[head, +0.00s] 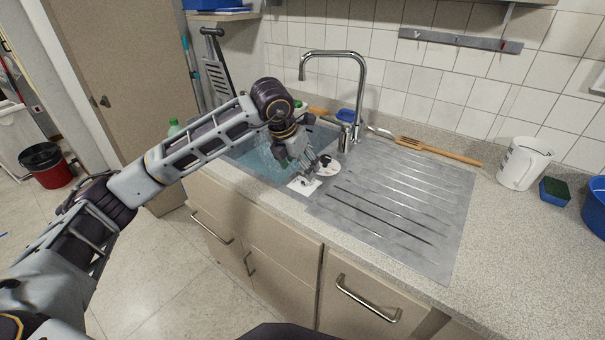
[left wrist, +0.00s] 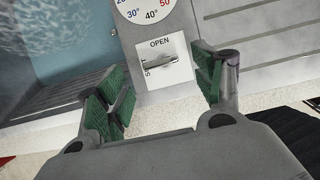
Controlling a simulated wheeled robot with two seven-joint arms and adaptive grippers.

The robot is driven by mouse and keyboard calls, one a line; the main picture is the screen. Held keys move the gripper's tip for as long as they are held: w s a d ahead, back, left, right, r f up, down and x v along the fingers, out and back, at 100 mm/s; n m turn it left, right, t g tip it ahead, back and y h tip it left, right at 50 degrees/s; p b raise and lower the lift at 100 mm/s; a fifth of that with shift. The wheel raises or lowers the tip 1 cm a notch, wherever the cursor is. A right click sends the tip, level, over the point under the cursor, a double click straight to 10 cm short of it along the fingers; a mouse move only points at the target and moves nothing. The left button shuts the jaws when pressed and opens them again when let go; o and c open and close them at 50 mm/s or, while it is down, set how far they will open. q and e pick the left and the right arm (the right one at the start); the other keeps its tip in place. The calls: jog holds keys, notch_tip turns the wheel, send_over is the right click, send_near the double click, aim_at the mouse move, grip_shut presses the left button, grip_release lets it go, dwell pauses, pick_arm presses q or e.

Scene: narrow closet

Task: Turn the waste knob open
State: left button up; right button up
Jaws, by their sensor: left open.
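The waste knob (left wrist: 160,61) is a small metal lever on a white plate (left wrist: 165,75) marked OPEN at its top, with a partly hidden word at its left side. In the left wrist view the lever lies roughly sideways across the plate. In the head view the plate (head: 303,186) sits at the sink's front right corner. My left gripper (left wrist: 160,90) is open, with its green-padded fingers spread to either side of the plate and nothing between them. It also shows in the head view (head: 309,168), just above the plate. My right gripper is not in view.
A round temperature dial (left wrist: 150,8) lies just beyond the plate. The sink (head: 240,160) holds water, with a tall faucet (head: 361,90) behind. The ribbed drainboard (head: 400,200) to the right is bare except for a wooden spatula (head: 440,151) along its back edge. A white jug (head: 524,163) stands farther right.

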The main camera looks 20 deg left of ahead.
aim_at(303, 175)
pick_arm(q)
jog(key=x, duration=0.3)
jog(key=shift+f, duration=0.1)
jog(key=shift+w+f, duration=0.25)
jog(key=shift+f, duration=0.25)
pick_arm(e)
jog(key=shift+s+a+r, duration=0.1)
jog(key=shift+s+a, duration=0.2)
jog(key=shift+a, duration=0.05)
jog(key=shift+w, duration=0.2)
pick_arm(q)
jog(key=shift+c, duration=0.8)
jog(key=c, duration=0.7)
jog(key=shift+c, duration=0.8)
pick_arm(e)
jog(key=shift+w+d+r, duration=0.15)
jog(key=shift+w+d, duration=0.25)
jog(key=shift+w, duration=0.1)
